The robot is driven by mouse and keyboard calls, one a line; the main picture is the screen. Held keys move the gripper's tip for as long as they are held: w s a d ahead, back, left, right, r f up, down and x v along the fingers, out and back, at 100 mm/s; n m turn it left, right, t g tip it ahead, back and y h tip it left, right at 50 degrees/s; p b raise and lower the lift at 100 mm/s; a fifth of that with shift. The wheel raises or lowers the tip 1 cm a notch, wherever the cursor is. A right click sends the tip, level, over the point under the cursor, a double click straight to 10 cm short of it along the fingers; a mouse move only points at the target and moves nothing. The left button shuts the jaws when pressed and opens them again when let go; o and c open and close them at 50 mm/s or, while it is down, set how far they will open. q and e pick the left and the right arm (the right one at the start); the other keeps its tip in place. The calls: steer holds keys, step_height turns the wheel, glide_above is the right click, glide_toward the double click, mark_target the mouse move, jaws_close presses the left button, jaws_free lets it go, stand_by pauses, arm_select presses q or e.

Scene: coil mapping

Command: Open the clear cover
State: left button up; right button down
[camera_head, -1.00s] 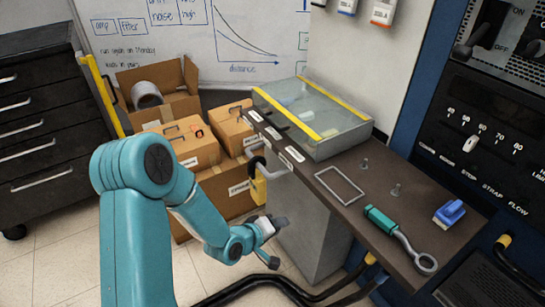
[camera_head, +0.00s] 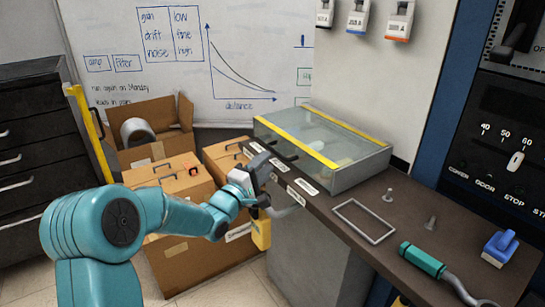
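The clear cover (camera_head: 340,143) is a see-through lid with yellow strips, lying shut on a grey box at the back of the brown bench. Its front yellow strip (camera_head: 293,140) faces my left arm. Blurred pale shapes show through it. My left gripper (camera_head: 266,186) is at the bench's front-left edge, in front of and left of the box. Its fingers look spread apart with nothing between them, and it appears apart from the cover. My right gripper is not in view.
On the bench (camera_head: 400,222) are a metal frame (camera_head: 364,221), two small pegs, a green-handled tool (camera_head: 422,260) and a blue-handled block (camera_head: 499,246). Cardboard boxes (camera_head: 170,185) stand on the floor at left. A control panel (camera_head: 497,140) stands at right.

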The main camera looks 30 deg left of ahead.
arm_select(q)
steer(key=w, duration=0.5)
steer(key=shift+r, duration=0.4)
steer(key=shift+s, duration=0.1)
jaws_close()
